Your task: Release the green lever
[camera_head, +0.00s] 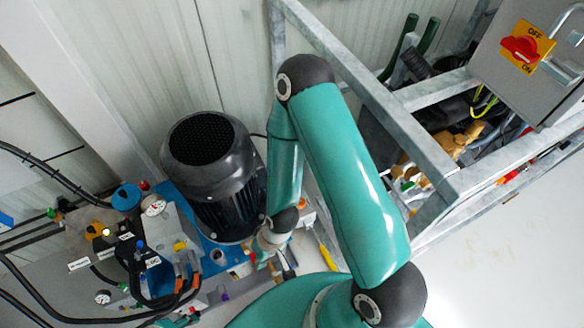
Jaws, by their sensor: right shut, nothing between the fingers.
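My right arm reaches up from the bottom, bends at the top and comes back down. Its gripper (287,268) is shut and empty, small and partly hidden behind my wrist, close to the blue pump base. No lever close to the gripper can be clearly made out as the green one. Two long dark green handles, a left one (401,45) and a right one (429,36), stand at the back right, well away from the gripper. A small green part (408,186) shows inside the metal frame. My left gripper is not in view.
A black motor (209,172) stands left of my forearm on a blue base (212,262). Hoses, gauges and valves crowd the lower left. A galvanized frame (412,140) and a grey switch box (535,60) with a red switch (522,48) are at right.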

